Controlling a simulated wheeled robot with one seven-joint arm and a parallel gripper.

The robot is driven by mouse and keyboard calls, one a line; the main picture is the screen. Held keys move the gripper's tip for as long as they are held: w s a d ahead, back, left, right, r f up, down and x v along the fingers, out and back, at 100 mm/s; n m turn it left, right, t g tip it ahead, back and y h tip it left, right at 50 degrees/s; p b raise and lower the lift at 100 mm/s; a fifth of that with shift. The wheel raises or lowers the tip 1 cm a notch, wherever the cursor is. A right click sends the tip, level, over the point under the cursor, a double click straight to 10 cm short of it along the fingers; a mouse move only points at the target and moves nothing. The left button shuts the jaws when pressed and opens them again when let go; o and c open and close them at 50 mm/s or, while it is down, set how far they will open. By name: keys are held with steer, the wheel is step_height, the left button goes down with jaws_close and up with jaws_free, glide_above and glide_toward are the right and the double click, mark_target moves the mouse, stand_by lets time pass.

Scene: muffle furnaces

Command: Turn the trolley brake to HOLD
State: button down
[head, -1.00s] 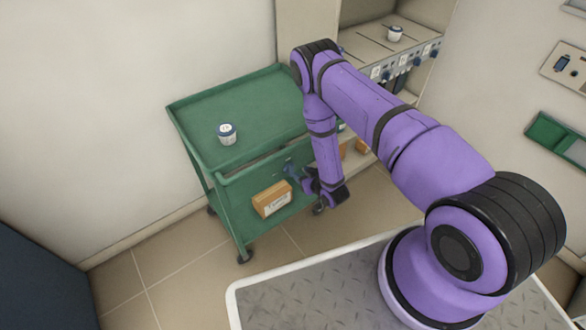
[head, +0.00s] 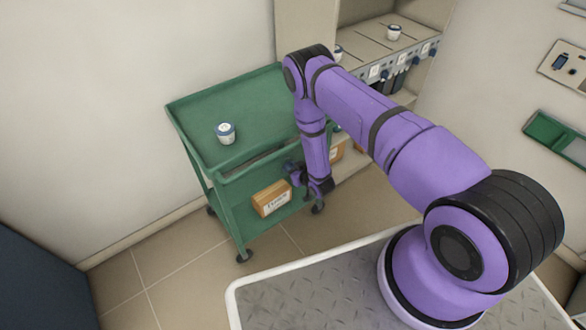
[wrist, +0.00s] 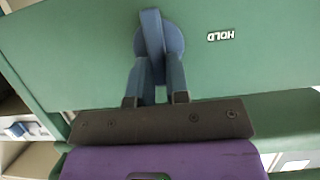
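The trolley (head: 185,124) is green and stands left of my arm in the head view. In the wrist view its green panel (wrist: 70,45) carries the brake, a blue round knob with a raised bar (wrist: 152,32), the bar running roughly up and down in the picture. The white HOLD label (wrist: 221,36) is upside down, to the right of the knob. My gripper (wrist: 161,66) has its two fingers at the lower part of the knob, with a narrow gap between them. Whether they press on the bar cannot be told. In the head view my arm partly hides the gripper and brake.
A white-lidded jar (head: 226,133) stands on the trolley top, and a cardboard box (head: 271,198) lies on its lower shelf. A shelf unit (head: 365,45) with another jar (head: 394,33) stands behind my arm. Tiled floor (head: 185,265) is clear in front of the trolley.

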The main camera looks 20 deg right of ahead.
stand_by(0.3)
steer(key=n+t+h, duration=0.1)
steer(key=n+h, duration=0.1)
steer(key=n, duration=0.2)
steer(key=a+f+n+t+h, duration=0.1)
steer(key=n+t+h, duration=0.1)
steer(key=n, duration=0.2)
steer(key=s+a+f+n+t+h, duration=0.1)
steer(key=n, duration=0.4)
steer(key=shift+a+f+t+h, duration=0.1)
steer(key=shift+f+t+h, duration=0.1)
steer(key=shift+t+h, duration=0.2)
steer(key=shift+w+n, duration=0.1)
steer(key=shift+n, duration=0.2)
stand_by(0.5)
steer(key=c, duration=1.1)
jaws_free()
steer(key=s, duration=1)
steer(key=shift+s+a, duration=0.4)
